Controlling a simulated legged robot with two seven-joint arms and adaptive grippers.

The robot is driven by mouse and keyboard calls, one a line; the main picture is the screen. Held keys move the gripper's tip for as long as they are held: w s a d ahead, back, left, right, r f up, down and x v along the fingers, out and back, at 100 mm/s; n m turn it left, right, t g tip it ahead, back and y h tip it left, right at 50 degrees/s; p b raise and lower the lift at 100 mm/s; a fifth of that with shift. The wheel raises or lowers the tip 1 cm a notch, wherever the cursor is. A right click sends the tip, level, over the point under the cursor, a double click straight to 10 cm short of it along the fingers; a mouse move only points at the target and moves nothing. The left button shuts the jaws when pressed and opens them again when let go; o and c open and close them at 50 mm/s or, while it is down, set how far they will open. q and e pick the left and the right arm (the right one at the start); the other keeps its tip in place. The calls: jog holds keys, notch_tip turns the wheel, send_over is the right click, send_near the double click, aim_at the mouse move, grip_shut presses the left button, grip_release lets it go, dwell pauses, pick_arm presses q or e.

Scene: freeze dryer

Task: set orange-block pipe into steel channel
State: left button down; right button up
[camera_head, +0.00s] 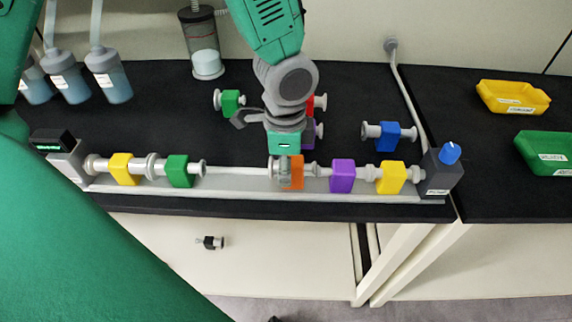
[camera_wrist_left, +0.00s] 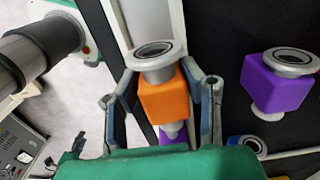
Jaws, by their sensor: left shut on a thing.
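The orange-block pipe (camera_head: 297,183) is at the steel channel (camera_head: 235,184), between the green-block pipe (camera_head: 178,172) and the purple-block pipe (camera_head: 342,177). My left gripper (camera_head: 285,165) is above it, shut on it. The left wrist view shows the orange block (camera_wrist_left: 163,99) between the two fingers (camera_wrist_left: 170,92), with a grey flange at its end. A purple block (camera_wrist_left: 172,130) shows beyond it. The gripper hides part of the pipe in the head view, and I cannot tell whether it rests fully on the channel. My right gripper is not in view.
Yellow-block pipes (camera_head: 121,169) stand near both channel ends, beside a gauge unit (camera_head: 65,160) and a blue-knobbed box (camera_head: 444,170). Loose blue (camera_head: 388,136), green (camera_head: 231,103) and purple (camera_wrist_left: 273,88) pieces lie behind. Yellow (camera_head: 513,97) and green trays (camera_head: 547,150) stand right.

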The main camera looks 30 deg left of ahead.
pick_arm(q)
jog(key=shift+s+p, duration=0.1)
jog(key=shift+p, duration=0.3)
dwell(0.7)
jog(key=c, duration=1)
grip_release()
jog(key=shift+o, duration=0.2)
jog(key=shift+r, duration=0.25)
notch_tip(320, 180, up, 12)
jog(key=shift+f, duration=0.25)
